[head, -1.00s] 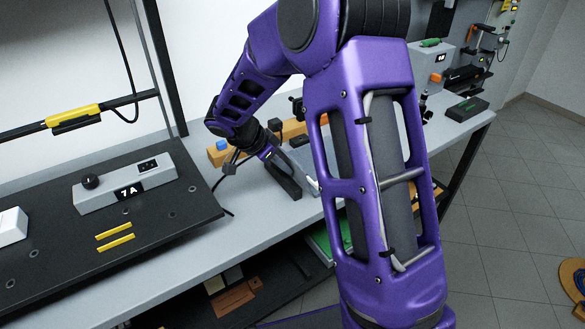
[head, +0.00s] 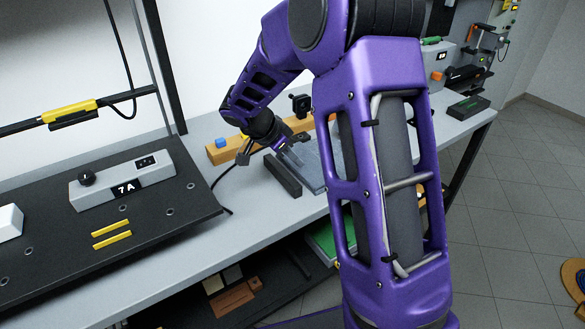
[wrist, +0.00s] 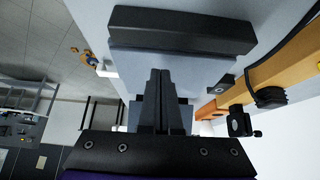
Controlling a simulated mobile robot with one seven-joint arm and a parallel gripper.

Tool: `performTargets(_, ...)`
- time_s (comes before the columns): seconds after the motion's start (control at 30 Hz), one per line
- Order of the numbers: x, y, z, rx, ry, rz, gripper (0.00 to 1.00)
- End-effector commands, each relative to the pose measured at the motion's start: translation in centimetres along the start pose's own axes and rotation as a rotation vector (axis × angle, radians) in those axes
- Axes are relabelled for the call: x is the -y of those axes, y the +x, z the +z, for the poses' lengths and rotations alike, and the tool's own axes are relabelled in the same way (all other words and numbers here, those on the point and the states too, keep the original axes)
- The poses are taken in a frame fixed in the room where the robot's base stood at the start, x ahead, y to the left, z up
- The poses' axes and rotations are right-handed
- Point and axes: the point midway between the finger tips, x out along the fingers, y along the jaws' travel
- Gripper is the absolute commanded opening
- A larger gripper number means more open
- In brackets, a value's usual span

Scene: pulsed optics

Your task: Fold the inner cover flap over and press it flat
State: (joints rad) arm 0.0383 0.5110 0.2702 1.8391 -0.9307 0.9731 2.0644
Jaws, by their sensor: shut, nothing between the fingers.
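A flat grey panel (head: 312,168), which looks like the cover with its flap, lies on the bench, partly hidden behind my arm. I cannot make out a separate flap edge. A dark bar (head: 282,175) lies along its left side. In the wrist view the dark bar (wrist: 180,32) crosses the top and the grey panel (wrist: 195,66) is below it. My gripper (head: 296,148) is over the panel, just right of the bar. In the wrist view its two dark fingers (wrist: 160,74) are together and empty. I cannot tell whether the tips touch the panel.
A wooden rail (head: 224,152) with a blue block (head: 221,143) runs behind the panel; it also shows in the wrist view (wrist: 270,75). A black clamp knob (head: 300,104) stands beside it. A black board with a grey box (head: 125,180) is at the left. The bench front strip is clear.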

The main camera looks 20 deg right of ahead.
Motion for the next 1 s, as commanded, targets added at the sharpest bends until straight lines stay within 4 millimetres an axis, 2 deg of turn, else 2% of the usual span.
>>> performTargets(0.5, 0.0, 2.8, -1.3, -0.001, 0.001, 0.0, 0.0)
performTargets(0.9, 0.0, 2.9, -1.6, -0.001, 0.0, 0.0, 0.0)
performTargets(1.0, 0.0, 2.3, -2.0, -0.001, 0.001, -0.002, 0.0)
